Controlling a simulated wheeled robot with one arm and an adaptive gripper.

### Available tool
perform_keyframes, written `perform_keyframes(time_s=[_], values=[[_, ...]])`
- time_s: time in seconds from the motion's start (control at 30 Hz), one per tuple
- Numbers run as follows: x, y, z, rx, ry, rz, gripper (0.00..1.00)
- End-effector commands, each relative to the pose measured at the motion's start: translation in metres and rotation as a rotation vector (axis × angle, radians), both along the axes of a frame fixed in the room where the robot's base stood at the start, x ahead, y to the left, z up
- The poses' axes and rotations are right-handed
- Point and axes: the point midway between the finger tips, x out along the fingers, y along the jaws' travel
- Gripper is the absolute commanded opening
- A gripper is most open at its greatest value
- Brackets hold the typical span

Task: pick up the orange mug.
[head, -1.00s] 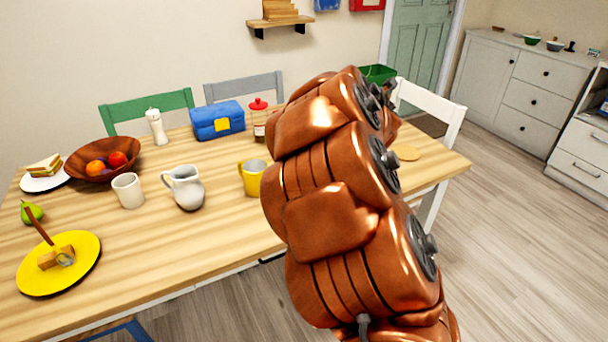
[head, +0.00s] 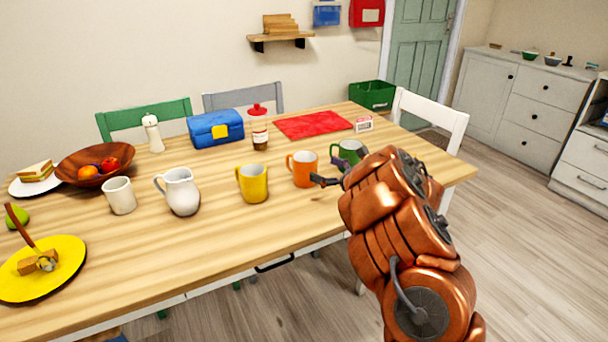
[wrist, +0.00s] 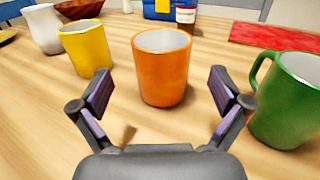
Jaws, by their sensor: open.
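The orange mug (head: 304,169) stands upright on the wooden table, between the yellow mug (head: 252,183) and the green mug (head: 348,152). In the wrist view the orange mug (wrist: 162,68) is straight ahead, centred between the fingertips and a little beyond them. My gripper (wrist: 161,92) is open and empty, with a finger on each side of the gap. In the head view my gripper (head: 329,172) is low over the table, just right of the orange mug and partly hidden by my arm. The mug's handle shows on its left in the head view and is hidden in the wrist view.
In the wrist view the green mug (wrist: 287,100) is close to the right finger, and the yellow mug (wrist: 86,48) is left of the orange one. A white jug (head: 181,191), a sauce bottle (head: 259,128) and a red mat (head: 313,125) are also on the table.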

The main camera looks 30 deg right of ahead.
Motion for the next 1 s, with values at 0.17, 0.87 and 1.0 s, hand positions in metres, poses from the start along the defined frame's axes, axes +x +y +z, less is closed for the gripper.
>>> perform_keyframes(time_s=[0.17,0.87,1.0], values=[[0.016,0.006,0.001,0.001,0.001,-0.002,1.00],[0.065,0.022,0.001,0.000,0.003,-0.004,1.00],[0.065,0.022,0.002,0.000,0.003,-0.004,0.88]])
